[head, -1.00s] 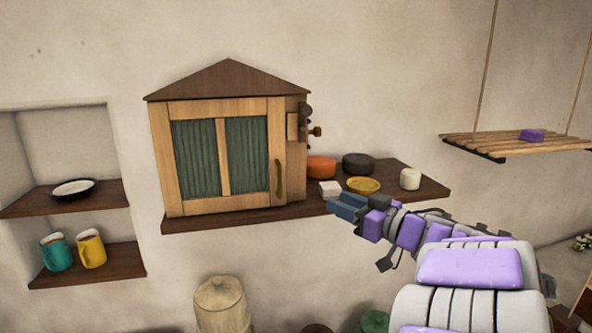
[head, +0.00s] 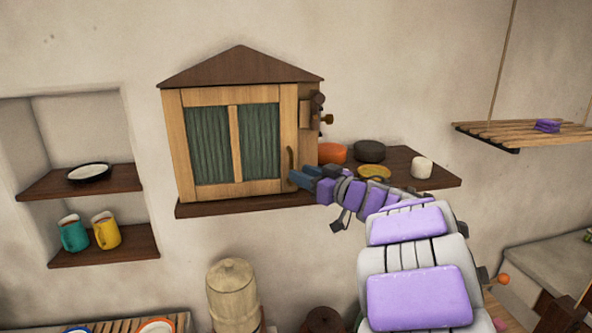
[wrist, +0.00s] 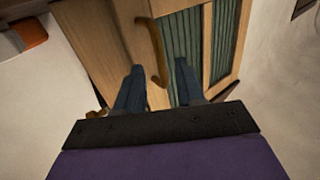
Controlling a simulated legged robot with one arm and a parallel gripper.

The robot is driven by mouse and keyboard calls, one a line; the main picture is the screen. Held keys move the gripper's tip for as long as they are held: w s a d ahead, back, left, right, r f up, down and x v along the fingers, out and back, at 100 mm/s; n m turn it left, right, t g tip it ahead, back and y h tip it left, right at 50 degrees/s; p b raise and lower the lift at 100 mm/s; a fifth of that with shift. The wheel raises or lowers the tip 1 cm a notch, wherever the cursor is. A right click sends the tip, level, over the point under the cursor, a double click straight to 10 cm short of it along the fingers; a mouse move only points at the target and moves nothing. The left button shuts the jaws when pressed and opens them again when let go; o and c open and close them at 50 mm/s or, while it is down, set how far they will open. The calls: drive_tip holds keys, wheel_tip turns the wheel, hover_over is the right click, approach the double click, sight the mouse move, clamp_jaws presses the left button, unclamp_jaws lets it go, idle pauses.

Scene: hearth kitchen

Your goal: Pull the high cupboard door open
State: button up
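The high cupboard (head: 240,130) is a wooden box with a dark peaked roof, standing on a dark wall shelf. Its door (head: 233,142) has two green ribbed panels and looks shut. A curved brown handle (head: 290,162) is at the door's right edge. My gripper (head: 292,176) is at the handle's lower end in the head view. In the wrist view the fingers of my gripper (wrist: 158,72) are apart, and the handle (wrist: 152,50) shows between and just beyond them. I cannot tell whether either finger touches it.
Right of the cupboard, the dark shelf (head: 440,180) holds an orange bowl (head: 332,153), a dark round pot (head: 369,151), a yellow dish (head: 375,172) and a white cup (head: 421,167). A wall niche with mugs (head: 106,232) is at left. A hanging slatted shelf (head: 500,137) is at right.

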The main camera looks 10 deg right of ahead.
drive_tip(key=x, duration=0.3)
drive_tip(key=shift+w, duration=0.1)
drive_tip(key=shift+c, duration=0.5)
clamp_jaws()
